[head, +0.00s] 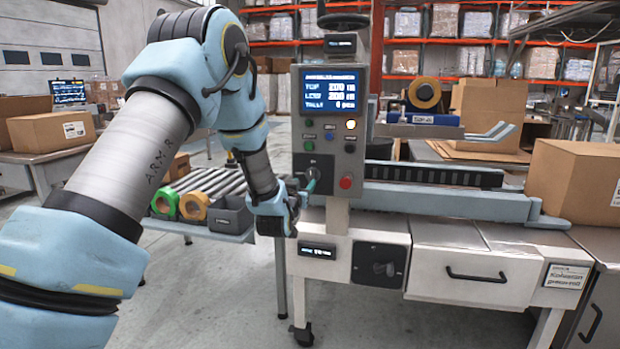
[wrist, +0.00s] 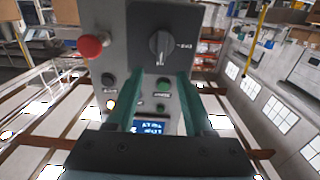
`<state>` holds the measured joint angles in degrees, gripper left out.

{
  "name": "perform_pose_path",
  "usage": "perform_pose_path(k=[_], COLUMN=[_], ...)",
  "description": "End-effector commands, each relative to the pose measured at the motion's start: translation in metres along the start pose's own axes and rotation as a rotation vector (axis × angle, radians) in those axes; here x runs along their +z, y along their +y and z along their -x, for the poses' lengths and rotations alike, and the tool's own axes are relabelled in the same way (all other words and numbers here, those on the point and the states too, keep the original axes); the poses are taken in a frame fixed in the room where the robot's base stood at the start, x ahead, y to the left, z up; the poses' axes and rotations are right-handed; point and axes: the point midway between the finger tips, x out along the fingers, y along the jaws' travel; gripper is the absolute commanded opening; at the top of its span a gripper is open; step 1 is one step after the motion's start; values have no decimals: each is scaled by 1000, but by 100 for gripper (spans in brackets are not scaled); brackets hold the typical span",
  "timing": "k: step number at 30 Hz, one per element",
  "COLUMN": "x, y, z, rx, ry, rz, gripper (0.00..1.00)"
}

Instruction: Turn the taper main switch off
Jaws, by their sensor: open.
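The taper's grey control panel (head: 332,110) stands upright on the machine. A grey rotary knob (wrist: 161,44) on a dark plate shows upside down in the wrist view, its pointer roughly along the picture's vertical. My gripper (head: 311,184) is at the panel's lower left and hides much of that corner in the head view. In the wrist view my gripper (wrist: 158,76) is open and empty, its two green fingers apart, with the knob just beyond the tips; contact cannot be told. A second rotary switch (head: 380,267) on a black plate sits on the cabinet front below. Which one is the main switch is not readable.
A red button (head: 346,182) is right of my gripper; it also shows in the wrist view (wrist: 90,46). Green buttons and a lit display (head: 332,88) sit higher on the panel. A roller conveyor (head: 215,182) with tape rolls is left; a cardboard box (head: 575,180) is right.

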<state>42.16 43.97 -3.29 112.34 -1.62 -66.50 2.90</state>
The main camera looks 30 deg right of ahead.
Motion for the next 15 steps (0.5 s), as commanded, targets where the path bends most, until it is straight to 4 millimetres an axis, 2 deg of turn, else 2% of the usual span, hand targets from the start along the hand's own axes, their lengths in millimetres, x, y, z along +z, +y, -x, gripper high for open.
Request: perform_pose_path(k=[9, 15], x=[-2, 0], y=[-1, -1], z=[-60, -83], rx=[-1, -1], ry=[-1, -2], rz=[-1, -1], gripper=[52, 52])
